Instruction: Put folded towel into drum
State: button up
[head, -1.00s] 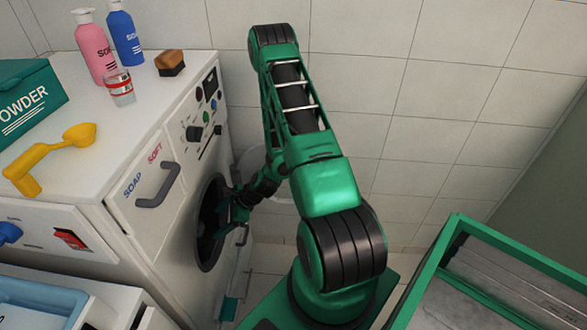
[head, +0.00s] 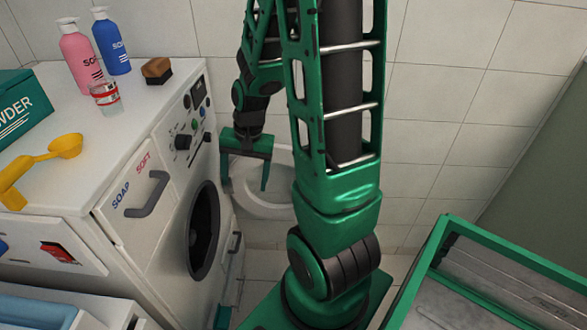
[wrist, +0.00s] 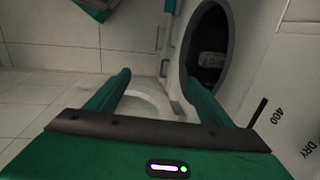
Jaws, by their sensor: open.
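The drum shows as a dark round opening (head: 203,231) in the front of the white washing machine (head: 165,225). In the wrist view, the opening (wrist: 188,48) is dark, and a small grey shape (wrist: 211,60) lies inside; I cannot tell for certain whether it is the folded towel. I see no towel elsewhere. My gripper (head: 245,187) is open, with nothing between its fingers. It points down outside the machine, to the right of the control panel and above the drum opening's level. Its two spread fingers also show in the wrist view (wrist: 158,82).
A pale round door-like ring (head: 265,185) stands behind my gripper. Pink (head: 80,55) and blue (head: 112,42) soap bottles, a glass (head: 106,97), a brush (head: 157,70), a powder box (head: 20,105) and a yellow scoop (head: 45,160) are on top. A green-framed cart (head: 500,250) stands right.

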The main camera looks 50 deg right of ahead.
jog(key=s+r+n, duration=0.2)
jog(key=s+r, duration=0.4)
jog(key=s, duration=0.2)
jog(key=s+r+n+g+h, duration=0.1)
jog(key=s+r+n, duration=0.1)
jog(key=s+r, duration=0.4)
jog(key=s, duration=0.3)
jog(key=shift+s+d+r+n, duration=0.3)
jog(key=shift+r, duration=0.05)
